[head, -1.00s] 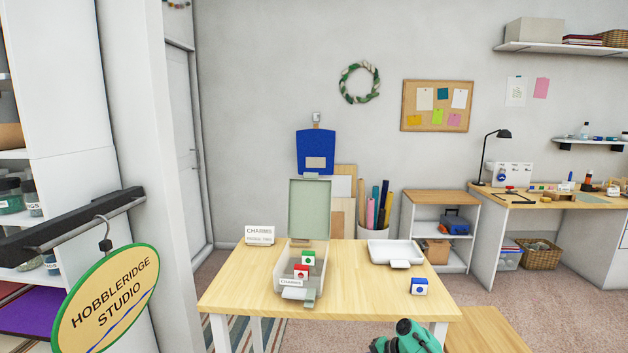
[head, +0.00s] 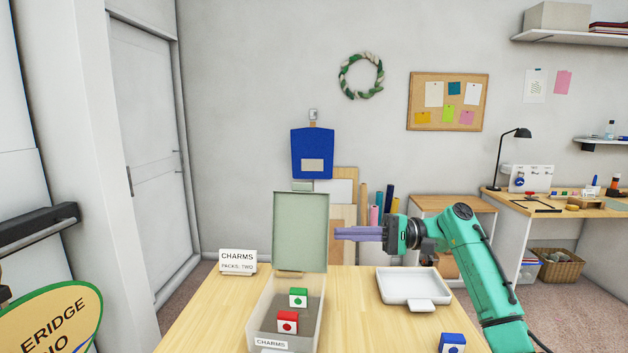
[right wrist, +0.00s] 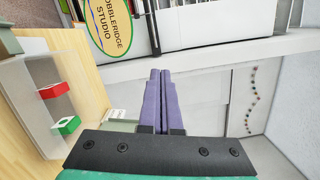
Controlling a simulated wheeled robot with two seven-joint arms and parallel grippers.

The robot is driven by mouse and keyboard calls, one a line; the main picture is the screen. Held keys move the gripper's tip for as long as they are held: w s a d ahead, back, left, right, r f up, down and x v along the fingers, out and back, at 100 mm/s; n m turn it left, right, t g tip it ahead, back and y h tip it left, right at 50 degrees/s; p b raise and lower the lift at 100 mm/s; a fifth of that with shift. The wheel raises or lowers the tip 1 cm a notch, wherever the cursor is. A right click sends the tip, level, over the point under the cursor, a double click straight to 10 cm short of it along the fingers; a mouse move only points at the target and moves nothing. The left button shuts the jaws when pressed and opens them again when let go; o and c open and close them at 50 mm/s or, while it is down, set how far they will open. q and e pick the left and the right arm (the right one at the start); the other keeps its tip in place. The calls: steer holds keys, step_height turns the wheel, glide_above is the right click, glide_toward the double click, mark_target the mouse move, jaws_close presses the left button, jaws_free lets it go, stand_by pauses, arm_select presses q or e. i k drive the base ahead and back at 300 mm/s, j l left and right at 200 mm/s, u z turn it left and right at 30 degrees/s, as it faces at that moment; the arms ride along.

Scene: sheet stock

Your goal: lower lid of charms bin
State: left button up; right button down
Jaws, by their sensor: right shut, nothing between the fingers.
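The charms bin (head: 262,328) is a clear box on the wooden table with a "CHARMS" label on its front. Its pale green lid (head: 300,230) stands upright, raised at the back of the bin. Inside are a green-and-white pack (head: 298,297) and a red-and-white pack (head: 288,321); both also show in the right wrist view. My right gripper (head: 340,233) is shut and empty, its purple fingers pointing left, just right of the lid in the picture; I cannot tell whether they touch. In the right wrist view the shut fingers (right wrist: 158,75) lie together. My left gripper is not in view.
A white tray (head: 384,290) lies on the table (head: 190,328) right of the bin. A blue-and-white pack (head: 452,342) sits near the right edge. A sign (head: 238,262) reading "CHARMS, PACKS: TWO" stands at back left.

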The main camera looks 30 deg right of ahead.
mark_target(300, 221)
steer(key=i+l, duration=0.85)
steer(key=l, duration=0.15)
